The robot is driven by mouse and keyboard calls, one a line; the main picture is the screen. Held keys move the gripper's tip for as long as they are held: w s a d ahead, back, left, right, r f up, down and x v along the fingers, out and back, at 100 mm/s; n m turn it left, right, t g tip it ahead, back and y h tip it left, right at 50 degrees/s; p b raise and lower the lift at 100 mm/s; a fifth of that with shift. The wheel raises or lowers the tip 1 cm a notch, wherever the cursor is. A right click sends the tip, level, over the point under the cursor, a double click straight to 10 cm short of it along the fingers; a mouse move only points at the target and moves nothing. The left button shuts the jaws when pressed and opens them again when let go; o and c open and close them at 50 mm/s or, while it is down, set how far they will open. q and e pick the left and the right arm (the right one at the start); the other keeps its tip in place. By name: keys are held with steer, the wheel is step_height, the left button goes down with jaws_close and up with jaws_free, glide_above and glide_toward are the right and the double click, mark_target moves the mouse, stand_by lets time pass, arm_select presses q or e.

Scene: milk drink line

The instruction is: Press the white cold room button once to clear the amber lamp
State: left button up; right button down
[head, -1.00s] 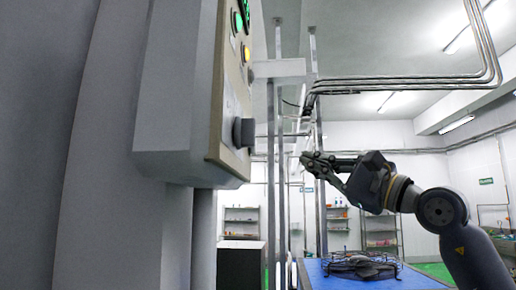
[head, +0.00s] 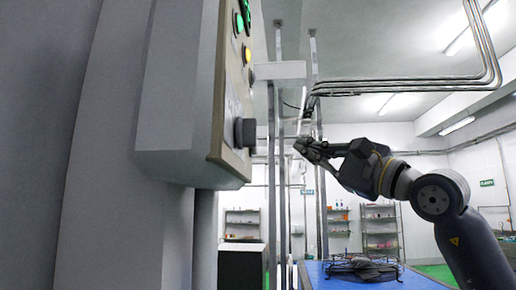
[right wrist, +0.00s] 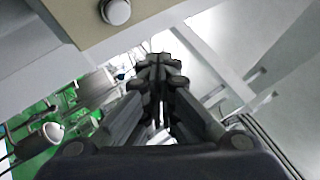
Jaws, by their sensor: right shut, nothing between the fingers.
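The control box (head: 185,95) stands at the left of the head view, its beige front panel seen nearly edge-on. An amber lamp (head: 247,55) on it is lit, below lit green lamps (head: 239,22). A dark grey knob or button (head: 244,132) sticks out lower down. In the right wrist view a round white button (right wrist: 116,11) sits on the beige panel (right wrist: 85,22) at the top edge. My right gripper (head: 299,146) is shut and empty, right of the panel and apart from it. Its fingertips (right wrist: 160,62) show below the button in the wrist view. My left gripper is out of view.
Vertical posts and a bracket (head: 282,70) stand behind the panel. A blue table (head: 312,272) with a dark wire basket (head: 362,268) lies below my right arm. Shelves (head: 380,225) stand at the far wall. The space between fingertips and panel looks clear.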

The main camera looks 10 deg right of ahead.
steer(key=shift+w+a, duration=0.25)
steer(key=shift+a, duration=0.7)
steer(key=shift+w+a, duration=0.3)
steer(key=shift+a, duration=0.6)
steer(key=shift+w+a, duration=0.25)
steer(key=shift+a, duration=0.7)
steer(key=shift+a, duration=0.15)
steer(key=shift+w+a, duration=0.1)
steer(key=shift+a, duration=0.2)
steer(key=shift+w+a, duration=0.1)
steer(key=shift+a, duration=0.3)
steer(key=shift+d, duration=0.1)
steer(key=shift+s+d, duration=0.25)
steer(key=shift+d, duration=0.5)
